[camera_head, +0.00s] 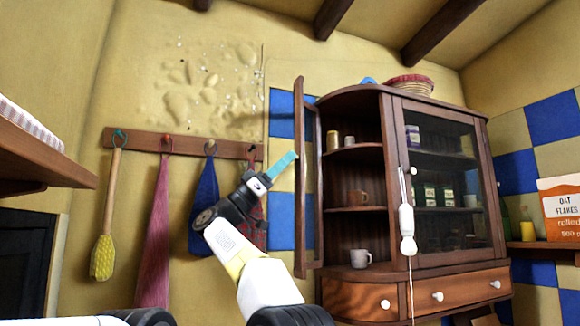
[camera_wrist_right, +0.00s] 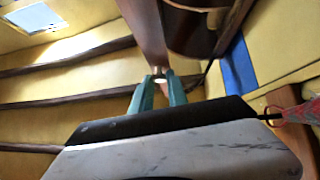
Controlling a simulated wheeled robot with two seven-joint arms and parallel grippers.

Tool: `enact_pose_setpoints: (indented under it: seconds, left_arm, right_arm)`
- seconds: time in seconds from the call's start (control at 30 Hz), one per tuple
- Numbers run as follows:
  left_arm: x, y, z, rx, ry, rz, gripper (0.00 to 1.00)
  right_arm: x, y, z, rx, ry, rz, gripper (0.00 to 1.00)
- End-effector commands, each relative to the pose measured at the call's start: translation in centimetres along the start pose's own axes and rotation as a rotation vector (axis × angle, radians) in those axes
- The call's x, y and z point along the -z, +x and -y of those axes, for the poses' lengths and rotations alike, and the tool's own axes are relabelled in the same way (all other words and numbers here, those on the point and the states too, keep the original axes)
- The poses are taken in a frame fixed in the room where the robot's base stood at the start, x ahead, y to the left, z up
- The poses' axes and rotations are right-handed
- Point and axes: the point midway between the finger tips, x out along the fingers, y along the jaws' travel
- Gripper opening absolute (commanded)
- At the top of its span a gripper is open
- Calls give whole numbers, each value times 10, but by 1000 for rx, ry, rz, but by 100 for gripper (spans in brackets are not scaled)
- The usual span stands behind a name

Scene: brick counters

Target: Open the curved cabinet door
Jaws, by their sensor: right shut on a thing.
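The wooden cabinet (camera_head: 372,98) stands at the right of the head view. Its curved door (camera_head: 299,110) is swung out at the left side and seen nearly edge-on, so the rounded shelves behind it show. My right gripper (camera_head: 291,158) reaches up to the outer side of this door. In the wrist view the two teal fingers (camera_wrist_right: 159,82) are shut on a small pale door knob (camera_wrist_right: 160,77), with the brown door (camera_wrist_right: 146,30) above it. The knob is hidden in the head view. My left gripper is out of view.
A white mug (camera_head: 360,258) and small jars stand on the open shelves. The glass door (camera_head: 445,190) beside them is shut. Left of my arm, a brush (camera_head: 103,258) and cloths (camera_head: 155,240) hang from a wall rack (camera_head: 140,141). A wooden shelf (camera_head: 45,160) juts out at far left.

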Motion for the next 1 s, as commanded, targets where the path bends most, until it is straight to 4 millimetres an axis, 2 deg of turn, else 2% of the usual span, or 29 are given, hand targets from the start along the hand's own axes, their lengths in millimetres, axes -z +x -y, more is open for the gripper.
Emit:
enact_pose_setpoints:
  seconds: [0.07, 0.1, 0.2, 0.53, 0.8, 1.0]
  left_arm:
    - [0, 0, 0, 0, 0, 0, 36]
    - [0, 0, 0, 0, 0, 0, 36]
    - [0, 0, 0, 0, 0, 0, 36]
    - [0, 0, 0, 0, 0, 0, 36]
    - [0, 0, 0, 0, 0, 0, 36]
    - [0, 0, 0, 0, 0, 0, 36]
  right_arm:
    - [1, 3, -1, 0, 2, -4, 0]
    - [1, 3, -1, 0, 2, -4, 21]
    - [1, 3, -1, -1, 2, -3, 40]
    - [1, -5, 0, 2, 1, -2, 40]
    - [1, -49, 0, 4, 1, -4, 40]
    - [0, -72, 0, 0, 1, -3, 40]
